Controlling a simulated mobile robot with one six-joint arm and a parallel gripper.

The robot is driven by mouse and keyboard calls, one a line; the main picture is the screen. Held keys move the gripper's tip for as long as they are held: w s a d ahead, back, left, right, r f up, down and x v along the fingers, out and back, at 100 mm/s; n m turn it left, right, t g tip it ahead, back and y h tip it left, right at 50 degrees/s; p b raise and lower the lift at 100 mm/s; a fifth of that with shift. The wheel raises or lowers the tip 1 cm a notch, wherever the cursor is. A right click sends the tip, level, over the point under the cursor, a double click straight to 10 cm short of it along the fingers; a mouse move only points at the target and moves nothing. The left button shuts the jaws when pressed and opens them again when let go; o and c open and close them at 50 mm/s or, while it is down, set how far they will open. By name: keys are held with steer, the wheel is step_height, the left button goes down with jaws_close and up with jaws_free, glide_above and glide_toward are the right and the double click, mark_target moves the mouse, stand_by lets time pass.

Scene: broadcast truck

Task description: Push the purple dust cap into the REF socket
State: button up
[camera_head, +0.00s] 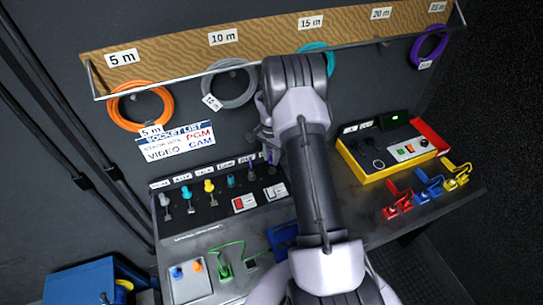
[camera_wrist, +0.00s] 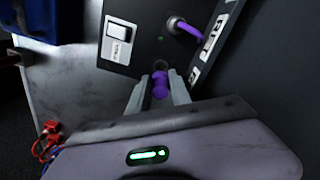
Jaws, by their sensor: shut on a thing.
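The purple dust cap (camera_wrist: 160,88) is held between the two fingertips of my gripper (camera_wrist: 158,92) in the wrist view. The cap points at the dark panel, and a dark round opening (camera_wrist: 160,65) lies just past its tip. I cannot tell whether the cap touches it. A purple plug or lead (camera_wrist: 187,28) sits in the panel farther up, beside a white label strip (camera_wrist: 207,40) whose text is hard to read. In the head view my arm hides most of my gripper (camera_head: 266,142) and the right end of the socket panel (camera_head: 217,200).
A white rocker switch (camera_wrist: 118,40) is left of the opening. In the head view, coloured plugs line the panel, and a yellow-edged box (camera_head: 390,150) and red, blue and yellow clamps (camera_head: 428,183) stand right. Coiled cables hang on the wall, including an orange one (camera_head: 140,105).

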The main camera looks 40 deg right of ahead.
mark_target(271, 161)
steer(key=shift+f+b, duration=0.75)
steer(key=shift+f, duration=0.55)
steer(key=shift+f+b, duration=1.15)
steer(key=shift+b, duration=0.45)
stand_by(0.4)
steer(key=o, duration=1)
step_height(271, 161, up, 8)
steer(key=shift+f+p, duration=0.25)
steer(key=shift+p, duration=0.6)
